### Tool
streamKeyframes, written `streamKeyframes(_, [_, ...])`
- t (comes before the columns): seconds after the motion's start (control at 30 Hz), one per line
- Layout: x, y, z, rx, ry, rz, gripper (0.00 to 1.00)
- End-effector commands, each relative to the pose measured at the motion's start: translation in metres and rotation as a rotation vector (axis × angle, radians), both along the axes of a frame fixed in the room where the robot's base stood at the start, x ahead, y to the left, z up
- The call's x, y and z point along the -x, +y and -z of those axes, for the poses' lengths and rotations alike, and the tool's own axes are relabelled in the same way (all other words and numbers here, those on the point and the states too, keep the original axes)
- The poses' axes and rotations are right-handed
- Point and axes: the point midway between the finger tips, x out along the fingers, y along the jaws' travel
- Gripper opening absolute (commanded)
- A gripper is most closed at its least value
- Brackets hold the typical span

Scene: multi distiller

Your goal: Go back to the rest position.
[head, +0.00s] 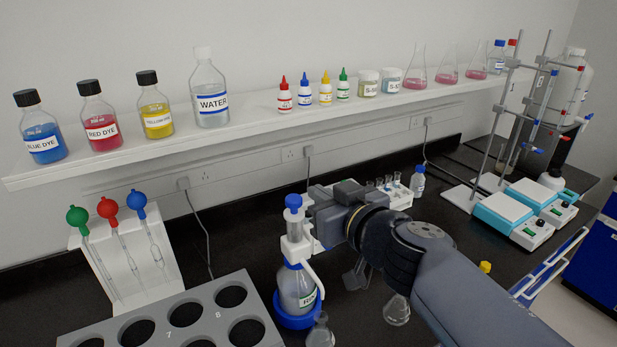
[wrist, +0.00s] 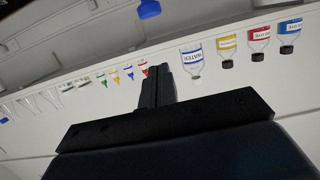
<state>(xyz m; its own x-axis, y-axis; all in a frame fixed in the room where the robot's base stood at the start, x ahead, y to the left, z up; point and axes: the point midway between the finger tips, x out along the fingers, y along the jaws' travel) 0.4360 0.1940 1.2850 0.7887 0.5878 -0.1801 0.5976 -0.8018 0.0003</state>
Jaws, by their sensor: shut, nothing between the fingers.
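My gripper (wrist: 156,75) shows in the wrist view with its two dark fingers together, shut and empty. In the head view my arm reaches in from the lower right, and its end is above the black bench, just right of a bottle with a blue cap and blue base ring (head: 297,288). The fingertips cannot be made out clearly there. The wrist view is turned upside down and shows the shelf bottles beyond the fingers, including the water bottle (wrist: 192,62). No marker of a rest position is seen.
A wall shelf (head: 260,115) holds dye bottles, dropper bottles and flasks. A pipette stand (head: 150,285) and grey rack (head: 140,325) are at left. A flask (head: 397,310) stands under my arm. Stirrers (head: 505,207) with metal stands are at right.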

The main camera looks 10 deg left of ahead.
Motion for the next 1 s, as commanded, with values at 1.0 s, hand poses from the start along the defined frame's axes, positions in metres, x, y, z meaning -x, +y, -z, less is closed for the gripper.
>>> streamKeyframes(1.0, [-0.007,0.006,0.006,0.0,0.002,-0.002,0.0])
